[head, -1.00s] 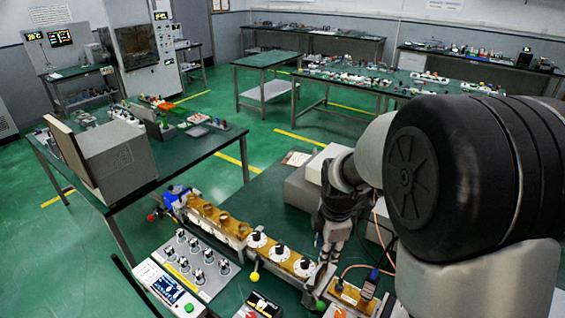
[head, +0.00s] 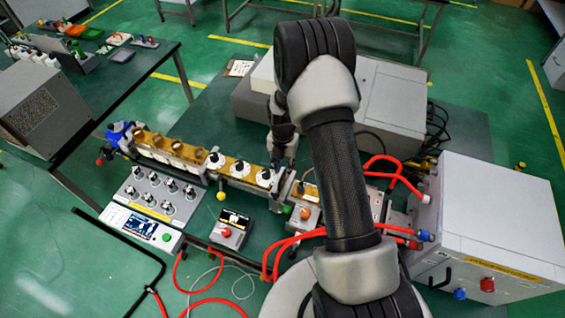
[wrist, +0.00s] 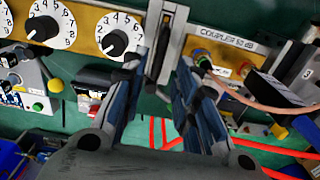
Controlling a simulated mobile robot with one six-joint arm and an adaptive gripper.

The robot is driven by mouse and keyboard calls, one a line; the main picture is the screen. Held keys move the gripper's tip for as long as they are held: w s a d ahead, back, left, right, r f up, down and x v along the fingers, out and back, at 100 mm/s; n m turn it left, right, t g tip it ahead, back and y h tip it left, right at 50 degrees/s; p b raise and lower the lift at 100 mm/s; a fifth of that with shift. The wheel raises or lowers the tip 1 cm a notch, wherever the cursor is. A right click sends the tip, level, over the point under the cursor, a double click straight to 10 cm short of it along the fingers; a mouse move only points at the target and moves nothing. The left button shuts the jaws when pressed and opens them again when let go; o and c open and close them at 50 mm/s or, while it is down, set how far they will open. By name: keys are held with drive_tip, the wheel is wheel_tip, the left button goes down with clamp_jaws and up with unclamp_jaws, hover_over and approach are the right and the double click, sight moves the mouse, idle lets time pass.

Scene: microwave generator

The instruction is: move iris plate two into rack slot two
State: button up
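My gripper (head: 283,163) points down at the right end of the brass waveguide line, just right of the third white dial (head: 265,177). In the wrist view my gripper (wrist: 160,72) has its two blue-grey fingers apart, with nothing visibly held. A narrow grey upright plate or bracket (wrist: 167,45) stands just beyond the fingertips, between the dial section and the part labelled "COUPLER 10 dB" (wrist: 228,37). I cannot tell whether this is iris plate two. No rack slot numbers are readable, and I cannot identify the rack.
A control panel with several knobs (head: 163,192) lies front left. A small black-screened meter (head: 232,225) is in front of the line. Red hoses (head: 290,240) run to a large grey cabinet (head: 483,220) at right. A grey box (head: 385,100) stands behind my arm.

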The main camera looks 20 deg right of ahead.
sight(283, 175)
drive_tip(key=shift+f+b, duration=2.55)
drive_tip(key=shift+f, duration=1.15)
clamp_jaws()
drive_tip(key=shift+r, duration=0.25)
wheel_tip(283, 175, up, 11)
drive_tip(key=p, duration=0.6)
drive_tip(key=shift+r+p, duration=0.15)
drive_tip(key=shift+p, duration=0.2)
